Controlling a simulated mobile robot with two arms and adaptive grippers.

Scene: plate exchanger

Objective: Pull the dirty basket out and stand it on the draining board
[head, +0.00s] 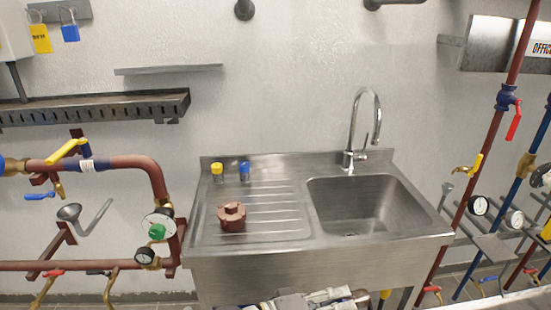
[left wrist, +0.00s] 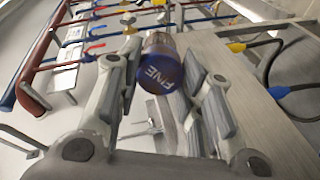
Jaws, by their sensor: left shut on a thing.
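My left gripper (left wrist: 160,72) is shut on a short round piece with a dark blue band, white lettering that seems to read FINE, and a brownish end (left wrist: 158,42). I take it for the basket; its far part is hidden. The draining board (head: 275,222) is the ribbed left part of the steel sink unit in the head view. A yellow-topped piece (head: 217,168) and a blue-topped piece (head: 244,167) stand at its back left. A red-brown cap (head: 232,217) lies nearer its front. Pale gripper parts (head: 310,299) show at the head view's bottom edge, below the sink front; which arm is unclear.
The sink bowl (head: 363,205) and tap (head: 350,160) are right of the board. Red pipework with valves and gauges (head: 158,222) stands close on the left. More pipes (head: 470,175) stand on the right. The board's right half is clear.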

